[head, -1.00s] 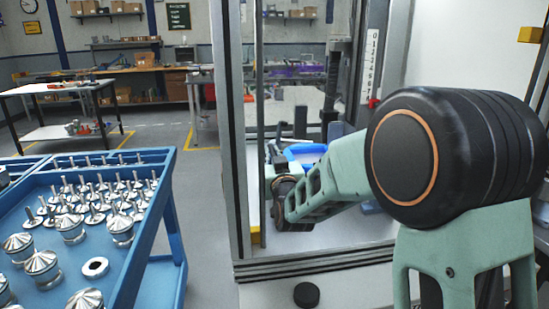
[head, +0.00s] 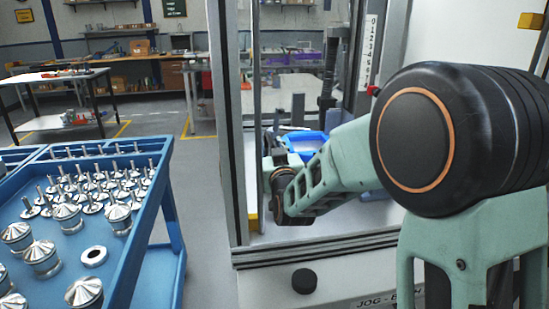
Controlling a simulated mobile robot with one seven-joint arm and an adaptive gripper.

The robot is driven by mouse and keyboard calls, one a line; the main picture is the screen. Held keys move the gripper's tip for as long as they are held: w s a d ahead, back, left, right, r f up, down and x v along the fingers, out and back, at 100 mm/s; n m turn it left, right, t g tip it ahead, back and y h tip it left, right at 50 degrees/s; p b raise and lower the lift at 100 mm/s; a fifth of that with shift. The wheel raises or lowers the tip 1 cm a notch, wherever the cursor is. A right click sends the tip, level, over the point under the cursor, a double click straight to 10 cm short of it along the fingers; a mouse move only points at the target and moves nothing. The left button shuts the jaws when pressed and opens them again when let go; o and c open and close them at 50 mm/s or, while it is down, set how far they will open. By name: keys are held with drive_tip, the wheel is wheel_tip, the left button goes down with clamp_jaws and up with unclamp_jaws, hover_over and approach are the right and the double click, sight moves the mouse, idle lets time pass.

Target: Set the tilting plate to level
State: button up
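A bright blue piece (head: 306,144) shows inside the framed machine, behind my forearm. It may be the tilting plate or a tray; I cannot tell which, and its tilt cannot be read. My arm reaches through the machine's open front, with its dark wrist joint just inside the left post. The end of my arm lies beyond this wrist, small and partly covered by it. I cannot make out the fingers, what they touch, or whether they are open.
The machine's grey left post (head: 229,130) and front sill (head: 320,250) stand close to my arm. A blue cart (head: 145,205) with metal parts stands at left. Clear floor lies behind it.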

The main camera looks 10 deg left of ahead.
drive_tip(key=v, duration=1)
drive_tip(key=shift+s, duration=0.1)
